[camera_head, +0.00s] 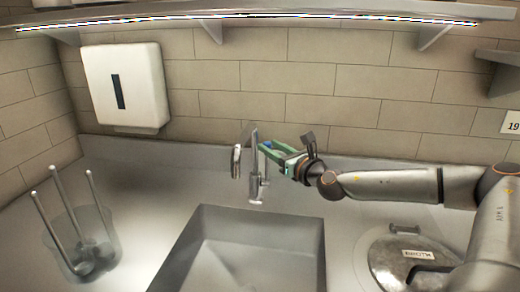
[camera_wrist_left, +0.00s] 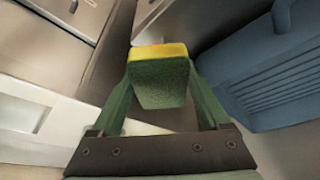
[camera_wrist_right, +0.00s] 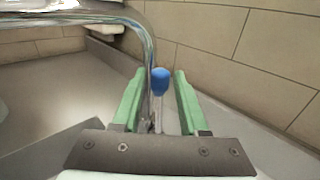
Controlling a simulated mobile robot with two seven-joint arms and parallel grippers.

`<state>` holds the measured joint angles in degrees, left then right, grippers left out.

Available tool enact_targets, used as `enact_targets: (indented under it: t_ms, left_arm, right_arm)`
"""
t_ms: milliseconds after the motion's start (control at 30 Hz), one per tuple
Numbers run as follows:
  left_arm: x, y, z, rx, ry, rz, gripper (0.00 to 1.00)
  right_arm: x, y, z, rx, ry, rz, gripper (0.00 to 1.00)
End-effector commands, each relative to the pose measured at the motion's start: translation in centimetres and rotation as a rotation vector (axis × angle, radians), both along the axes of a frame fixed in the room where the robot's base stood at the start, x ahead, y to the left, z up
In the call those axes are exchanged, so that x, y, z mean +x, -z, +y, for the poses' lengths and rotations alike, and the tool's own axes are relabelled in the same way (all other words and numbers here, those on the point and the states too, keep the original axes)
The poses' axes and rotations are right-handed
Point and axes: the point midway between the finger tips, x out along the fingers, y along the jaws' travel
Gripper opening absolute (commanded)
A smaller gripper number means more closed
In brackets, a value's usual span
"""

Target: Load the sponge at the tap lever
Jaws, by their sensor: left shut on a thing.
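The tap (camera_head: 254,165) stands behind the sink, with a curved metal spout. Its lever, with a blue tip (camera_wrist_right: 160,80), shows between the fingers of my right gripper (camera_wrist_right: 158,100). That gripper is open around the lever, and in the head view it (camera_head: 268,148) is close to the tap. My left gripper (camera_wrist_left: 160,85) is shut on the sponge (camera_wrist_left: 160,75), which has a green scouring face and a yellow layer. The left gripper and the sponge are not in the head view.
The sink basin (camera_head: 250,225) is empty in front of the tap. A clear container (camera_head: 100,240) with several rods stands at left. A lidded round pot (camera_head: 385,262) is set in the counter at right. A white dispenser (camera_head: 126,88) hangs on the wall.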

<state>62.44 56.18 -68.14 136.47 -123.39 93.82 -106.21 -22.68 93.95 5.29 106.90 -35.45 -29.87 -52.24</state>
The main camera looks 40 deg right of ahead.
Motion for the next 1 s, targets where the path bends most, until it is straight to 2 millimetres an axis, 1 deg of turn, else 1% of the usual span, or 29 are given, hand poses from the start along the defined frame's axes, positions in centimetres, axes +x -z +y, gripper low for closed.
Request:
enact_targets:
  t_ms: [33, 300, 367, 1000]
  left_arm:
    - [0.0, 0.0, 0.0, 0.0, 0.0, 0.0, 0.35]
    - [0.0, 0.0, 0.0, 0.0, 0.0, 0.0, 0.35]
    - [0.0, 0.0, 0.0, 0.0, 0.0, 0.0, 0.35]
    - [0.0, 0.0, 0.0, 0.0, 0.0, 0.0, 0.35]
  right_arm:
    - [0.0, -0.01, -0.01, 0.0, 0.0, 0.0, 0.36]
    - [0.0, -0.01, -0.01, 0.0, 0.0, 0.0, 0.06]
    - [0.0, -0.01, -0.01, 0.0, 0.0, 0.0, 0.0]
    - [0.01, -0.04, -0.01, 0.0, 0.0, -0.001, 0.0]
